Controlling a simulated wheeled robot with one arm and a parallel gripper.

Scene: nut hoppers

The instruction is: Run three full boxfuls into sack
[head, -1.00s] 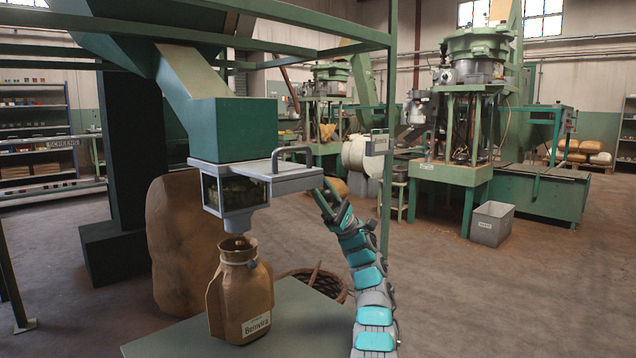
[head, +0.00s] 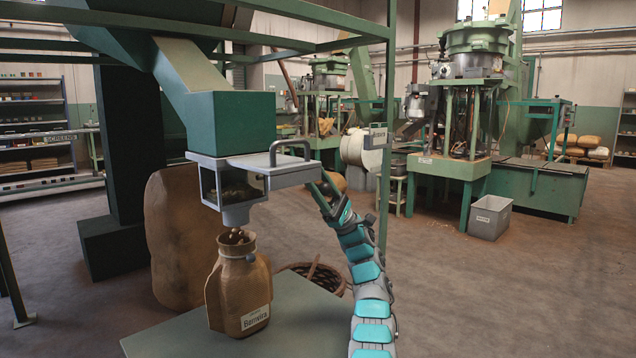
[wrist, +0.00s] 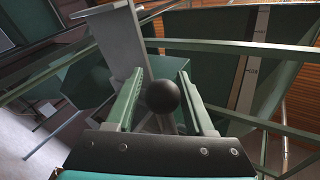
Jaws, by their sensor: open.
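A measuring box (head: 236,205) with a window hangs under the green chute (head: 231,122). Nuts fill only the lower part behind the window. A grey slide plate (head: 290,178) with a handle (head: 291,150) sticks out to the right at the box's top. My gripper (head: 322,190) is beside the slide plate's right end. In the wrist view a dark ball knob (wrist: 162,97) lies between its open fingers; I cannot tell whether they touch it.
The sack stands on a grey-green table (head: 300,315). A wicker basket (head: 315,277) is on the floor behind it. A green frame post (head: 387,140) rises just right of my gripper. A large brown sack (head: 172,240) stands behind on the left.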

